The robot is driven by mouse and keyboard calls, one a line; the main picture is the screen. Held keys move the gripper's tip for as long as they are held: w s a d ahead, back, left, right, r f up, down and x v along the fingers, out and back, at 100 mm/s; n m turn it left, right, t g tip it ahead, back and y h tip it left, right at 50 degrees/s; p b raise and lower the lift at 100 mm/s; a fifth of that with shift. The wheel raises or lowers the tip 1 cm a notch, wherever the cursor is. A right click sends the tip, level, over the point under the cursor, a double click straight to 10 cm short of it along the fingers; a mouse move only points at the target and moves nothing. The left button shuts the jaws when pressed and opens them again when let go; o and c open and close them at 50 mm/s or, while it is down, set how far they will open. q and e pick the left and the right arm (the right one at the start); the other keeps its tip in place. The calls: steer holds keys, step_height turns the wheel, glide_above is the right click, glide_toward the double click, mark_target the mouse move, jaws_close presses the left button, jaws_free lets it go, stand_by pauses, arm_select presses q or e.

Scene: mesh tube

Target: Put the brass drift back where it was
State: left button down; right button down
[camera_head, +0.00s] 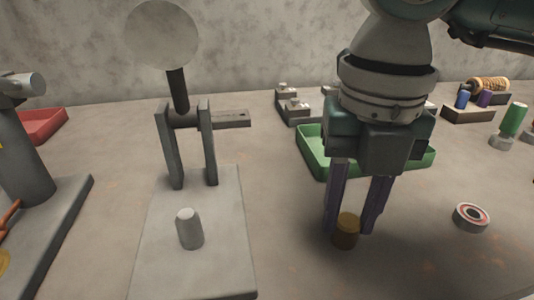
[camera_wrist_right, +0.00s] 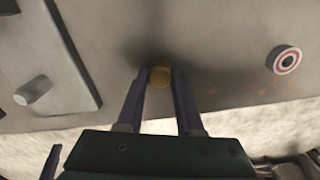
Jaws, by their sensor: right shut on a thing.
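The brass drift (camera_head: 346,231) is a short, dull gold-brown cylinder, held upright between the fingertips of my right gripper (camera_head: 350,222). In the right wrist view its round top (camera_wrist_right: 160,77) shows between the purple fingertips of that gripper (camera_wrist_right: 160,80). The drift is at or just above the bench, between the grey press base and the bearing; I cannot tell whether it touches the bench. My left gripper is out of the head view; a purple strip (camera_wrist_right: 51,162) at the lower left of the wrist view looks like one of its fingers.
A grey press (camera_head: 185,140) with a round-ended lever and a grey peg (camera_head: 189,228) stands to the left. A green tray (camera_head: 313,160) lies behind my right gripper. A bearing (camera_head: 471,217) lies to the right. A red tray (camera_head: 42,125) is at the far left. Bench around the drift is clear.

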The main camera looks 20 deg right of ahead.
mark_target(348, 221)
steer(key=c, duration=0.5)
jaws_free()
steer(key=shift+f, duration=0.1)
steer(key=shift+c, duration=0.2)
steer(key=shift+r, duration=0.4)
step_height(348, 221, up, 12)
steer(key=p, duration=0.1)
steer(key=shift+f, duration=0.2)
